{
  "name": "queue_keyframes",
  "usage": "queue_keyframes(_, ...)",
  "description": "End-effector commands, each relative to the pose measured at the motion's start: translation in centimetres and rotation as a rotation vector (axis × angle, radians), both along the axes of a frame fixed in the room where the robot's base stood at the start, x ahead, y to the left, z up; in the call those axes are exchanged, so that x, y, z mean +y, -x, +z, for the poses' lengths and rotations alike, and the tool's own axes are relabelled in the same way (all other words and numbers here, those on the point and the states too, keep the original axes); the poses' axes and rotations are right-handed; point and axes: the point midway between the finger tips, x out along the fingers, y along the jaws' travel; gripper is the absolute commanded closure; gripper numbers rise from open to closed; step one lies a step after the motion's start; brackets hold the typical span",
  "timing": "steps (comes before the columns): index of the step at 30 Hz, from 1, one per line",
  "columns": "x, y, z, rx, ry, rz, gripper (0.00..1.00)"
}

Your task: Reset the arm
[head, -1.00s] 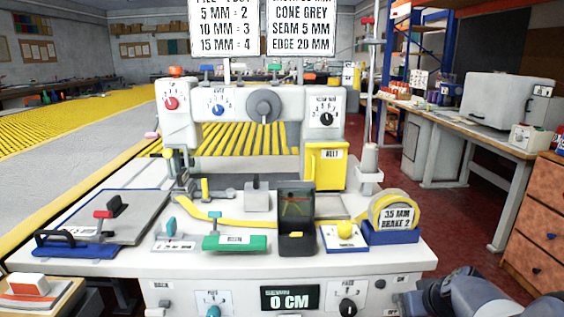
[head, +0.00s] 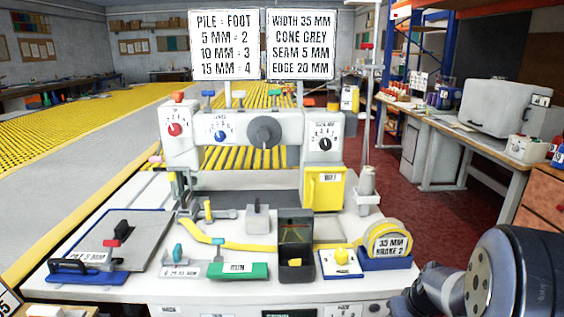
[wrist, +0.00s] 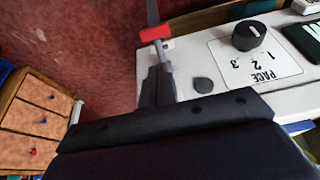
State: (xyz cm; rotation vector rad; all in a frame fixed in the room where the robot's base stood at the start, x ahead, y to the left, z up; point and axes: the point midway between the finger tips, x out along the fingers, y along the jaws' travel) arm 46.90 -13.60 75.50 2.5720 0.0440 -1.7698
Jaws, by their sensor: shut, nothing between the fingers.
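My gripper (wrist: 157,88) shows in the wrist view as dark fingers, shut and empty, above a wide dark body that fills the lower part of the picture. A red-tipped lever (wrist: 155,33) shows just beyond the fingers; I cannot tell whether they touch it. My arm (head: 500,280) is at the lower right of the head view, beside the front right corner of the white sewing machine table (head: 120,285). The fingertips are not clear in the head view.
The PACE dial (wrist: 249,35) is on the white panel. A wooden drawer cabinet (wrist: 35,115) stands at left in the wrist view. On the table are a yellow tape roll (head: 388,238), a black bin (head: 296,262) and a green block (head: 238,271). Red floor lies to the right.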

Motion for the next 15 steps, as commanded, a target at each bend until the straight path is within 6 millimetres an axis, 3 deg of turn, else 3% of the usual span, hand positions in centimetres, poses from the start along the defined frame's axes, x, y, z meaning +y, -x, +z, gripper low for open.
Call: queue_keyframes(15, 0.03, -0.62, 0.58, 0.102, 0.003, 0.000, 1.00)
